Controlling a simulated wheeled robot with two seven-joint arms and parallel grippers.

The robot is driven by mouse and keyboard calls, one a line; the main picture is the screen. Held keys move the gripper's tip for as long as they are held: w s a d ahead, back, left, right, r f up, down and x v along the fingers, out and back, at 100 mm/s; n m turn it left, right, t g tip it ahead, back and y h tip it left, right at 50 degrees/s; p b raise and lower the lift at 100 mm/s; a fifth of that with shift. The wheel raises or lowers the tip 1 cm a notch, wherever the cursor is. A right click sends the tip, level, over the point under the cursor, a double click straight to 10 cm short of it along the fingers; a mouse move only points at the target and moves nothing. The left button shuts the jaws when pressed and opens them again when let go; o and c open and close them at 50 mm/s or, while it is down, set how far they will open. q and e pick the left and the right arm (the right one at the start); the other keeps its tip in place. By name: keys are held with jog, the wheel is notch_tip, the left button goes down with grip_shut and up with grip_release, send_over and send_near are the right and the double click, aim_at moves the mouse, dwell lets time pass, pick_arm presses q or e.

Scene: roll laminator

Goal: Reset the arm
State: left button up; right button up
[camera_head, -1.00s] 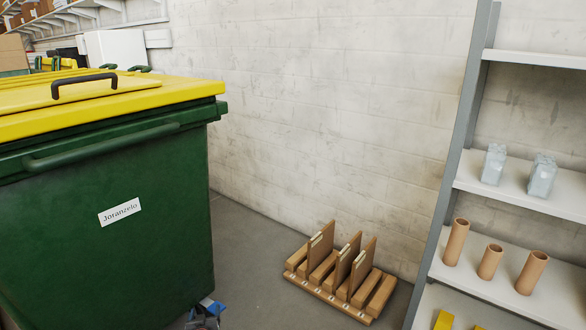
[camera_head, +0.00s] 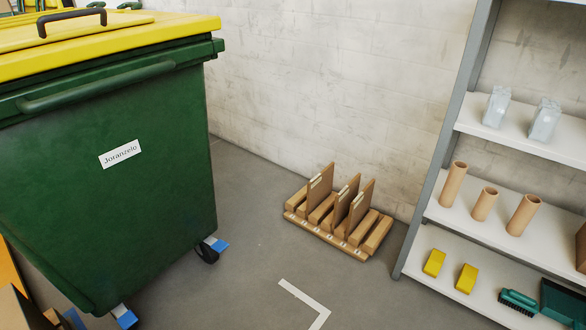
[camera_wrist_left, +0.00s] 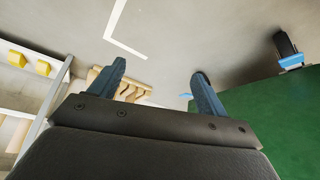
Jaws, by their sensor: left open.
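My left gripper (camera_wrist_left: 155,88) shows in the left wrist view with its two blue-grey fingers spread apart and nothing between them. Past the fingers are the grey floor, a wooden slotted rack and the green bin. The head view does not show the left gripper clearly. My right gripper is in neither view.
A green bin (camera_head: 150,195) with a yellow lid and a name label stands at the left. A wooden rack (camera_head: 333,240) with upright boards sits on the floor by the wall. A shelf unit (camera_head: 490,235) with tubes and yellow blocks is at the right. Floor between is clear.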

pick_arm(q)
jog(key=s+r+g+y, duration=0.15)
jog(key=s+r, duration=0.35)
jog(key=s, duration=0.5)
jog(key=s+d+r+g+h+p, duration=0.1)
jog(key=d+r+p, duration=0.2)
jog(key=r+p, duration=0.6)
jog(key=s+d+r+h+p, duration=0.1)
jog(key=d+r+p, duration=0.3)
jog(key=r+p, duration=0.6)
jog(key=p, duration=0.3)
jog(key=shift+s+d+g, duration=0.3)
jog(key=shift+g, duration=0.05)
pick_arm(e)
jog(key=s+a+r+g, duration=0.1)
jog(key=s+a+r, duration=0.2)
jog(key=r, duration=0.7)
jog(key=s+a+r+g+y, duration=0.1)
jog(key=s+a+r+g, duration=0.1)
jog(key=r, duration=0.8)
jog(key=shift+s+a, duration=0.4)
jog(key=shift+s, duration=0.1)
pick_arm(q)
jog(key=shift+n, duration=0.3)
